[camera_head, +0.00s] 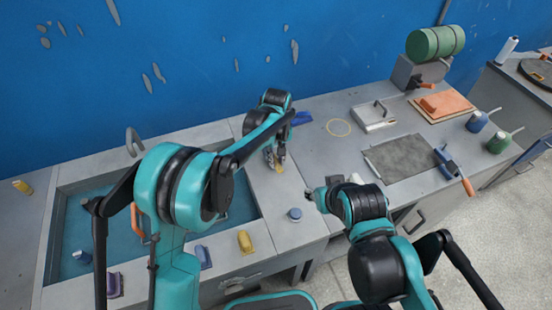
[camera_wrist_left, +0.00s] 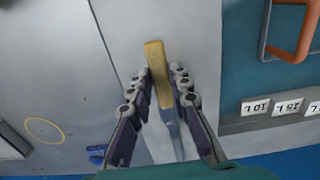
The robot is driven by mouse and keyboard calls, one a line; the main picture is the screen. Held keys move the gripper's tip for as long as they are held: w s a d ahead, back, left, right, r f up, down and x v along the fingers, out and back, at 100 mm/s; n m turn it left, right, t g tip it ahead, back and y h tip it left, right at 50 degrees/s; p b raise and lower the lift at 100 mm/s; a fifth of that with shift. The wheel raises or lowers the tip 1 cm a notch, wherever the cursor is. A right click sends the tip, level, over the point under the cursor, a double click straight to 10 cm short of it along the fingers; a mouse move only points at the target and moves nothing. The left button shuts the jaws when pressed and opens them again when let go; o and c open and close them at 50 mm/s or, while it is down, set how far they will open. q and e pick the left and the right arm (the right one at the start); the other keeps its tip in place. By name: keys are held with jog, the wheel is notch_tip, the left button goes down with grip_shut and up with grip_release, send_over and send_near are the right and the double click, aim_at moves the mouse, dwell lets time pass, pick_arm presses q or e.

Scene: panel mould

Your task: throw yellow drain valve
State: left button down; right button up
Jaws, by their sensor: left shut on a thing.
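The yellow drain valve lever (camera_wrist_left: 157,70) has a yellow handle and a blue-grey lower part. In the left wrist view it stands between the fingers of my left gripper (camera_wrist_left: 155,90), which is shut on it. In the head view the yellow valve (camera_head: 278,168) is a small patch below my left gripper (camera_head: 275,158), on the grey strip right of the sink. The arm and fingers hide most of it there. My right gripper (camera_head: 322,195) is over the counter's front part, apart from the valve; its finger opening is unclear.
A teal-floored sink (camera_head: 240,205) lies left of the valve. A yellow piece (camera_head: 245,241) is on the sink's front ledge. A grey square plate (camera_head: 400,158) and a blue clamp (camera_head: 450,165) are to the right.

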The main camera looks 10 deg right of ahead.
aim_at(277, 162)
pick_arm(q)
jog(key=shift+d, duration=0.1)
jog(key=c, duration=1.4)
grip_release()
notch_tip(277, 162, up, 12)
